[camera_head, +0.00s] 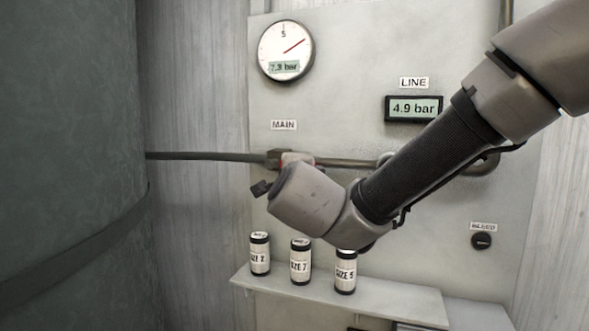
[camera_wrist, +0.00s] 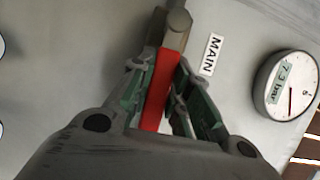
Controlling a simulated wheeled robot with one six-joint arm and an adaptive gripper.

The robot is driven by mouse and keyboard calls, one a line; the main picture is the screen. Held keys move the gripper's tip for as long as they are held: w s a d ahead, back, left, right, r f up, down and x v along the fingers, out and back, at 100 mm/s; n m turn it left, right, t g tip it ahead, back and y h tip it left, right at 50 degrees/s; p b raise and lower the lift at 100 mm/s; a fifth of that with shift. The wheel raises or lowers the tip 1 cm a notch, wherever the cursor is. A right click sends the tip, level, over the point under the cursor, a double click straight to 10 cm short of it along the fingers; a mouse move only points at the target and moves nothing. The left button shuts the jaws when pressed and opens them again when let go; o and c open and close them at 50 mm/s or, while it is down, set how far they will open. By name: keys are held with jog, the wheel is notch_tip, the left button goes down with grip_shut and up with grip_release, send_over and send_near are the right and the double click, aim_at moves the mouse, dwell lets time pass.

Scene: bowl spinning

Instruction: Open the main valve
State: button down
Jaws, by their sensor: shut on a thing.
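The main valve's red lever (camera_wrist: 161,90) stands between my fingers in the wrist view, close by the MAIN label (camera_wrist: 210,54). My gripper (camera_wrist: 160,100) is shut on this lever, with a green-padded finger on each side. In the head view the valve (camera_head: 290,158) sits on the horizontal pipe below the MAIN label (camera_head: 284,125). A little red shows there, but my arm hides most of the lever and my fingers.
A dial gauge (camera_head: 286,51) reads about 7.3 bar. The LINE display (camera_head: 413,108) reads 4.9 bar. Labelled canisters (camera_head: 300,262) stand on a shelf (camera_head: 395,302) below my wrist. A large dark tank (camera_head: 70,150) fills the left side. A black knob (camera_head: 481,241) is at right.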

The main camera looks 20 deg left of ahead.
dwell(0.4)
jog(key=c, duration=1.3)
grip_release()
jog(key=v, duration=1.2)
